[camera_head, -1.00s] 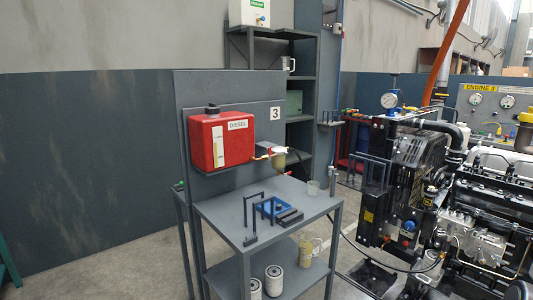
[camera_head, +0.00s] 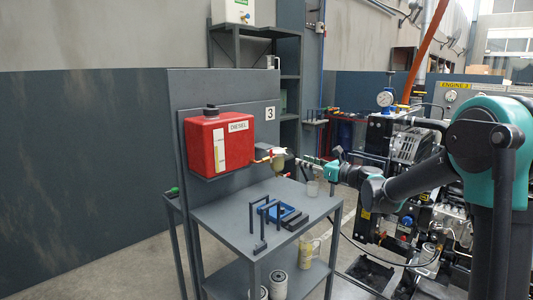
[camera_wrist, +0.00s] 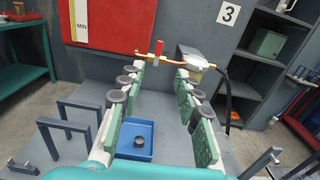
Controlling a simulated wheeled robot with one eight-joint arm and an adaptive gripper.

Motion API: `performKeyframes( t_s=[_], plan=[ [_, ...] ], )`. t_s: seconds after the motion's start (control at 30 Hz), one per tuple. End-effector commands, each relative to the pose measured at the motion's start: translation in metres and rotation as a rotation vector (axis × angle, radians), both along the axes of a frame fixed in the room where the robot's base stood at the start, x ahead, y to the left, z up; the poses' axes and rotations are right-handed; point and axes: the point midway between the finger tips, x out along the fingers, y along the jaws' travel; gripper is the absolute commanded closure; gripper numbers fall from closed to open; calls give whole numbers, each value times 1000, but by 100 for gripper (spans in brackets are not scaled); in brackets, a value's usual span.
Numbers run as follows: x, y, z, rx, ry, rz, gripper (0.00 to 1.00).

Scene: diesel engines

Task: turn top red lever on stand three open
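The red lever (camera_wrist: 158,48) stands upright on the brass fuel line (camera_wrist: 145,57) below the red diesel tank (camera_head: 218,142) on stand three. In the wrist view it lies beyond and between the two green finger pads, apart from both. My gripper (camera_wrist: 161,73) is open and empty, its fingers pointing toward the lever. In the head view my gripper (camera_head: 308,163) reaches in from the right, just right of the fuel filter (camera_head: 279,161). The lever is too small to make out clearly in the head view.
The white-topped filter (camera_wrist: 197,62) and a black hose (camera_wrist: 226,90) sit right of the lever. An engine (camera_head: 405,225) stands at the right.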

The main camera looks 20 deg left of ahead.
Motion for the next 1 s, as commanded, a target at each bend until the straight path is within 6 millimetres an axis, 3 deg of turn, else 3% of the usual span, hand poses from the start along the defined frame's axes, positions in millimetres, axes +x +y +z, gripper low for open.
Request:
performKeyframes(
  t_s=[0.7, 1.0],
  plan=[
    [49, 120, 0, -4, -4, 2, 66],
    [62, 152, 0, -4, -5, 1, 66]
  ],
)
